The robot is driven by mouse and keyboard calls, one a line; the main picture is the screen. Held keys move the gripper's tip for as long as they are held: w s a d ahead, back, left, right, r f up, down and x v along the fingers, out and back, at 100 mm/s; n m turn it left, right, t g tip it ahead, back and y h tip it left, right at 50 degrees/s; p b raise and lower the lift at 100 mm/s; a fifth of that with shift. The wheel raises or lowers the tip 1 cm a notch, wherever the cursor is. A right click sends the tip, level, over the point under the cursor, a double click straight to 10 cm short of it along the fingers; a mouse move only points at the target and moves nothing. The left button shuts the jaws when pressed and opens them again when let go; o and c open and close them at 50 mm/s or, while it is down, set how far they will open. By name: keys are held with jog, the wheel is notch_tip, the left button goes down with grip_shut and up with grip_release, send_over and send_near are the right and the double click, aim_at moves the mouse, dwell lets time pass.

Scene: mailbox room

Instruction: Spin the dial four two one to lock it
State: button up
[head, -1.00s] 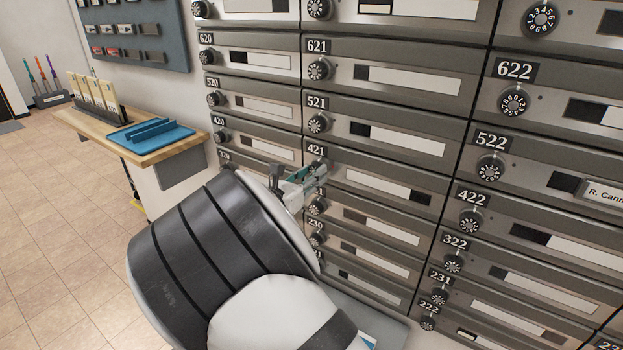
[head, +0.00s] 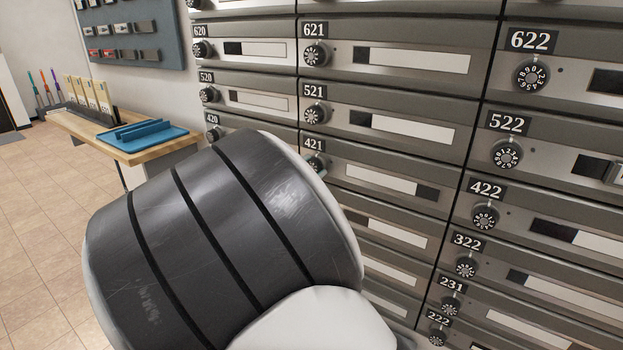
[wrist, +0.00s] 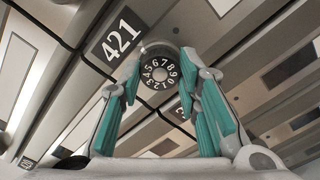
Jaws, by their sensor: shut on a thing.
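The 421 dial is a black round knob with a ring of white digits. It shows between my fingertips in the wrist view (wrist: 160,72), just right of the black 421 plate (wrist: 114,34). My gripper (wrist: 159,68), with teal finger pads, has one finger on each side of the dial and is shut on it. In the head view my arm hides the gripper, and only a small part of the dial (head: 318,162) shows below the 421 plate (head: 315,145). The 421 box front (head: 385,178) looks closed, flush with its neighbours.
Rows of grey mailboxes with similar dials surround it, including 521 (head: 316,112) above and 422 (head: 485,217) to the right. A wooden counter (head: 150,152) with a blue tray (head: 145,135) stands at the left. The tiled floor (head: 35,220) at far left is clear.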

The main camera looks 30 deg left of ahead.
jog(key=shift+f+m+b, duration=0.1)
jog(key=shift+m+b, duration=0.4)
jog(key=shift+m, duration=0.2)
jog(key=o, duration=1.1)
jog(key=shift+o, duration=0.2)
jog(key=s, duration=1.2)
jog(key=shift+a, duration=0.45)
